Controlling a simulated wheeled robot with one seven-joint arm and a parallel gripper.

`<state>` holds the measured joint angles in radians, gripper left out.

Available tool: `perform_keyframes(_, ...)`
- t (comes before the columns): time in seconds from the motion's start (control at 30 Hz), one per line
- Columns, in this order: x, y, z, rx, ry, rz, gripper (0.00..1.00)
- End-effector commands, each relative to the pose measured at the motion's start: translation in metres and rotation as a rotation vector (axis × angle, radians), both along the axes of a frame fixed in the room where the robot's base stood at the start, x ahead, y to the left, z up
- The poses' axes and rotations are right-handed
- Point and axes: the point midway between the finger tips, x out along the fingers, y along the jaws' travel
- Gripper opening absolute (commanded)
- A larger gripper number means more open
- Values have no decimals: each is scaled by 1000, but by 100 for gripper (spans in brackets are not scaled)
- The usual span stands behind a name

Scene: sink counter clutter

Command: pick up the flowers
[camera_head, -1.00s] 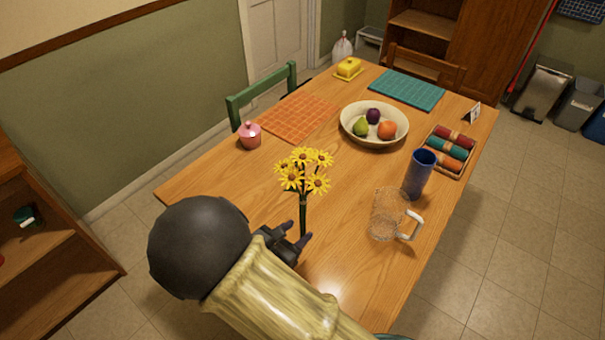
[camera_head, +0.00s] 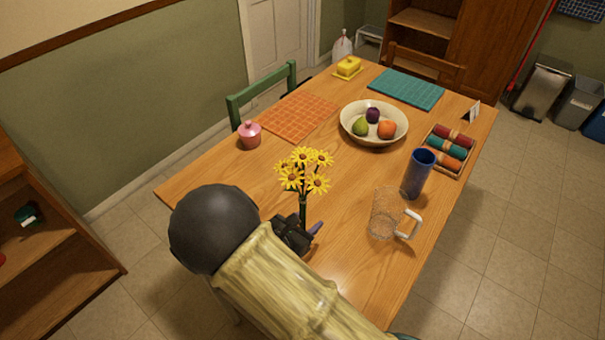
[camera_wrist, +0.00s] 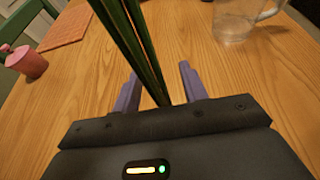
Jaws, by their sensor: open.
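The flowers (camera_head: 305,171) are a bunch of yellow blooms with dark centres on green stems, standing upright over the near part of the table. My gripper (camera_head: 306,232) is at the lower stems, which it partly hides in the head view. In the wrist view the green stems (camera_wrist: 138,45) run down between the two purple fingers of my gripper (camera_wrist: 160,90). The fingers are apart, with a gap to the stems on each side. The lower end of the stems is hidden behind the gripper body.
A clear pitcher (camera_head: 385,215) and a blue cup (camera_head: 417,174) stand right of the flowers. A pink jar (camera_head: 249,135) stands left. A fruit bowl (camera_head: 348,134), an orange placemat (camera_head: 297,117) and a napkin tray (camera_head: 430,165) lie farther back on the wooden table (camera_head: 230,170).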

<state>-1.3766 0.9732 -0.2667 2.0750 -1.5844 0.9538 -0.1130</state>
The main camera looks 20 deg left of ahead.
Motion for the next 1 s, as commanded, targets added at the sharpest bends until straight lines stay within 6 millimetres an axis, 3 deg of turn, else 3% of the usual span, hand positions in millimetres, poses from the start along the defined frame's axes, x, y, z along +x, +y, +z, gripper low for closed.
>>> perform_keyframes(0.23,0,0,0,0,0,0,43)
perform_keyframes(0.47,0,0,0,0,0,0,0)
perform_keyframes(0.77,0,0,1,1,0,0,0)
perform_keyframes(1.0,0,1,24,4,-1,0,0)
